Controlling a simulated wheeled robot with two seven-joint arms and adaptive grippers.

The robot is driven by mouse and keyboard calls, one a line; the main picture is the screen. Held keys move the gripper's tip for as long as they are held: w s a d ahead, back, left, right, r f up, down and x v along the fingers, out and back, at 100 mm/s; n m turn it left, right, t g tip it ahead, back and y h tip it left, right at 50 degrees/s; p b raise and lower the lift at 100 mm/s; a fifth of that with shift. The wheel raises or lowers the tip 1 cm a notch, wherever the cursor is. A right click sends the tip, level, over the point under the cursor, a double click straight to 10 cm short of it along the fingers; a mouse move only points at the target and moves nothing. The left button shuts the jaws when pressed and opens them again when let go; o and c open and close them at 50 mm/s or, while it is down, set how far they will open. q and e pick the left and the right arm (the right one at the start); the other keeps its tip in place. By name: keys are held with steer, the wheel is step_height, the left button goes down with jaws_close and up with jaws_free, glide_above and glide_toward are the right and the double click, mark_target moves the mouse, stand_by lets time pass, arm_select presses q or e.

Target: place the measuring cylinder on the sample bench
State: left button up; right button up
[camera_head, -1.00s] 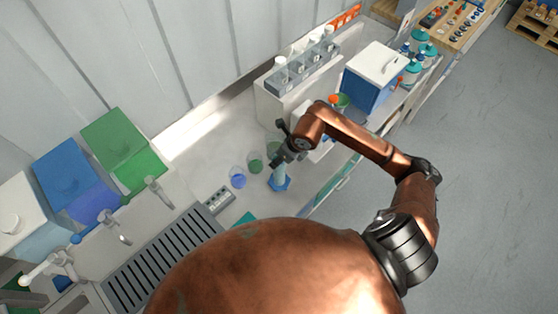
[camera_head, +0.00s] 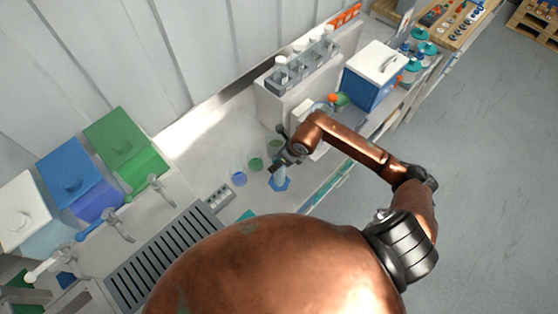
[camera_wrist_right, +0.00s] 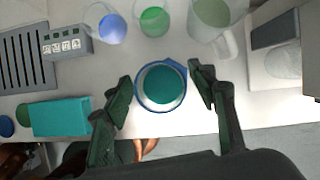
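The measuring cylinder (camera_head: 280,183) stands upright on the pale bench, with a blue hexagonal base and blue-green contents. My right gripper (camera_head: 278,165) is over its upper part and hides its top in the head view. In the right wrist view I look down into the cylinder (camera_wrist_right: 163,86), a round blue rim with teal inside. The right gripper's fingers (camera_wrist_right: 160,82) are spread on either side of it, with narrow gaps; contact cannot be made out. My left gripper is not in view. The bench top (camera_head: 205,150) is pale grey.
A blue beaker (camera_head: 238,178) and a green beaker (camera_head: 255,164) stand close by; a clear jug (camera_wrist_right: 212,20) is near too. A grey socket block (camera_wrist_right: 66,45) and a teal box (camera_wrist_right: 60,117) lie to the left. A blue box with white lid (camera_head: 372,78) stands further back.

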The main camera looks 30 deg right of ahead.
steer(key=shift+r, duration=0.25)
steer(key=b+v, duration=0.3)
steer(key=v, duration=0.8)
steer(key=shift+s+r, duration=0.2)
steer(key=shift+r, duration=0.1)
